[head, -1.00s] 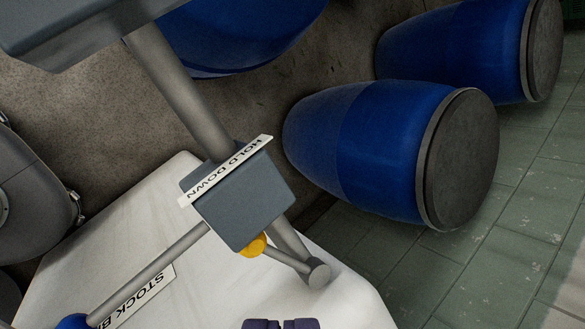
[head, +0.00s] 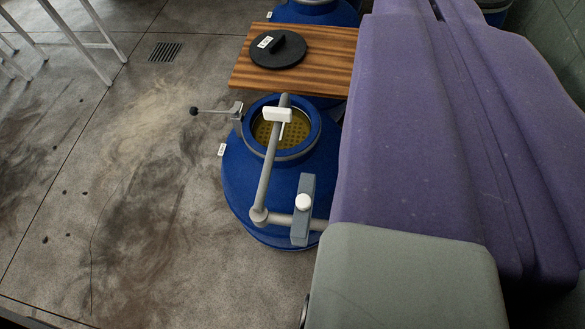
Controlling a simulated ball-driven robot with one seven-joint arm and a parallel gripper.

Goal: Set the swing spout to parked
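A grey tube (head: 269,165), which looks like the swing spout, runs from an elbow low on the blue vessel (head: 245,190) up across its round opening. A blank-looking white piece (head: 277,115) sits near its far end, over the opening. The elbow joins a short horizontal tube to a grey upright block (head: 302,215) with a white knob (head: 303,202). I cannot tell whether the tube's position is the parked one. My gripper's fingers are not visible. Large purple and grey-green body parts, apparently mine, cover the right side and hide what lies behind them.
A yellowish strainer (head: 268,134) lies inside the opening. A black-ball lever (head: 215,111) sticks out left of it. A wooden board (head: 248,77) with a black disc (head: 277,50) stands behind. White table legs (head: 72,45) are at upper left. The concrete floor (head: 150,220) at left is open.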

